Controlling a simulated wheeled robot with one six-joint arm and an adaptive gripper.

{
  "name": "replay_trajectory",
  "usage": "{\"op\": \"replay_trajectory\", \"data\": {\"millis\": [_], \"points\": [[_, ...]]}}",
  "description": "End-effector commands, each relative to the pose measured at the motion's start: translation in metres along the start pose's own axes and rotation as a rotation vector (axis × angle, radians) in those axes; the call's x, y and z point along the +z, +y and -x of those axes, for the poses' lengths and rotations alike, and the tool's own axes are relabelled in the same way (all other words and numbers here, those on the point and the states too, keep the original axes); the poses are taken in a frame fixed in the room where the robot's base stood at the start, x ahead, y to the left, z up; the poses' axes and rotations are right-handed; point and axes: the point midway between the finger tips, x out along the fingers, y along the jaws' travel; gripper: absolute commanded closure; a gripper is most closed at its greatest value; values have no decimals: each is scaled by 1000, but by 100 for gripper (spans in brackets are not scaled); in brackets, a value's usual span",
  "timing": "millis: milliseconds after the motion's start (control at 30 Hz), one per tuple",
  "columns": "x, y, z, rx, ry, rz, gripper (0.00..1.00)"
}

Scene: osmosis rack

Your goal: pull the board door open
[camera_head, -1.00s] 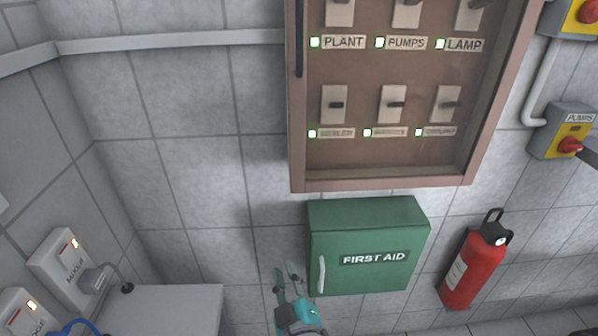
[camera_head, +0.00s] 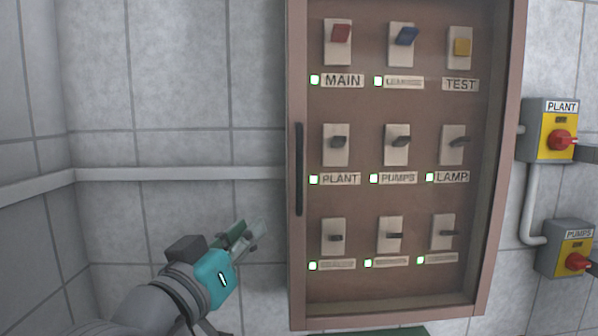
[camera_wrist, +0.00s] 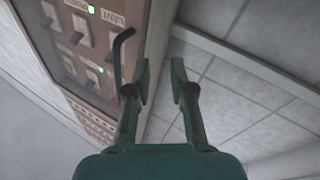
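The board door (camera_head: 405,292) is a brown-framed panel with a clear front on the tiled wall, and it looks closed. Labelled switches with green lights show behind it. Its handle (camera_head: 299,169) is a dark vertical bar on the left edge. In the wrist view the handle (camera_wrist: 119,62) stands out from the door just left of the fingers. My gripper (camera_head: 248,236) is in front of the wall, left of and below the handle, apart from it. In the wrist view my gripper (camera_wrist: 160,75) has its two fingers apart with nothing between them.
A grey rail (camera_head: 180,174) runs along the wall left of the board. Right of the board are a yellow PLANT switch box (camera_head: 550,130) and a PUMPS box (camera_head: 567,248). The green first aid box (camera_head: 395,331) shows only its top below the board.

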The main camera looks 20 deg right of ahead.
Motion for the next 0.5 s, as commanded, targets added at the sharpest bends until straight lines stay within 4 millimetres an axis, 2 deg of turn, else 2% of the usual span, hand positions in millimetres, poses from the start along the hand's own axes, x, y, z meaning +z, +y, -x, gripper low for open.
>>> {"op": "replay_trajectory", "data": {"millis": [33, 200, 333, 500], "points": [[-20, 10, 3, 23, -20, -43, 77], [-58, 39, 13, 88, -96, -143, 77], [-75, 54, 19, 117, -139, -195, 77], [-82, 62, 21, 132, -163, -222, 77]]}}
